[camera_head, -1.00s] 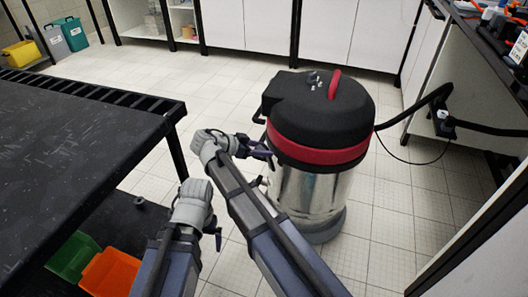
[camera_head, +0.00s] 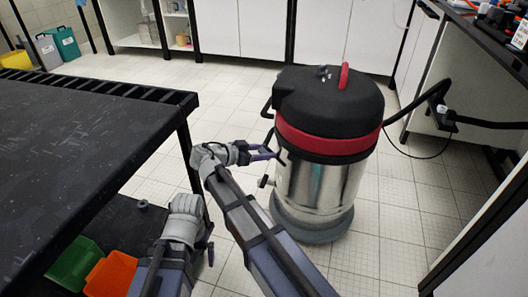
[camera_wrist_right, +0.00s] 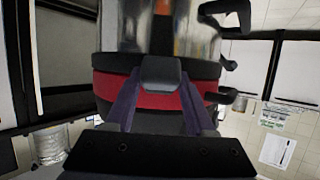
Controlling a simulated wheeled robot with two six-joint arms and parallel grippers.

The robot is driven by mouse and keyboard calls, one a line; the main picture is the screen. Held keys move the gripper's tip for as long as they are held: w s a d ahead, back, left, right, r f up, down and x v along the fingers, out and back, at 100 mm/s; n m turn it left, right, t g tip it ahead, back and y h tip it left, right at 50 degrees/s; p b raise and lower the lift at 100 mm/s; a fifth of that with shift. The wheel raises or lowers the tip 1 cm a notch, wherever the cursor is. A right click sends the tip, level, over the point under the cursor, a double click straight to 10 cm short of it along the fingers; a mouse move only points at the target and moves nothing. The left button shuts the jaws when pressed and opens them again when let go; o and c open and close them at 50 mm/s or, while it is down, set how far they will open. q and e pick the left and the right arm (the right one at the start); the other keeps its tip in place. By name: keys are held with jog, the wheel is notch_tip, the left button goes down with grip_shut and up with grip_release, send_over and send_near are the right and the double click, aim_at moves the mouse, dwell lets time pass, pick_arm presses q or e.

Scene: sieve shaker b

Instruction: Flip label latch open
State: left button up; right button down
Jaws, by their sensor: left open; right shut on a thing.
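A vacuum-like machine with a black lid, a red band (camera_head: 325,141) and a shiny metal drum (camera_head: 322,190) stands on the floor right of centre. My right gripper (camera_head: 274,154) is at the left side of its red band. In the right wrist view, where the machine appears upside down, a black latch (camera_wrist_right: 160,72) lies across the red band (camera_wrist_right: 155,101). The purple fingers of the right gripper reach to both sides of the latch and are shut on it. My left gripper (camera_head: 211,252) is open and empty, low beside the dark table.
A dark table (camera_head: 80,150) fills the left, with green (camera_head: 72,262) and orange (camera_head: 110,275) bins below it. A black hose (camera_head: 418,106) runs right from the machine to a bench. Tiled floor is clear in front of the machine.

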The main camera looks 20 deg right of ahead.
jog(key=shift+s+a+f+b, duration=0.25)
jog(key=shift+a+f+b, duration=0.5)
jog(key=shift+f+b, duration=0.15)
jog(key=shift+s+a+f+b, duration=0.25)
jog(key=shift+a+f+b, duration=0.5)
jog(key=shift+f, duration=0.25)
jog(key=shift+c, duration=1.2)
grip_release()
jog(key=shift+r, duration=0.1)
notch_tip(320, 180, up, 10)
jog(key=p, duration=1)
jog(key=shift+f, duration=0.2)
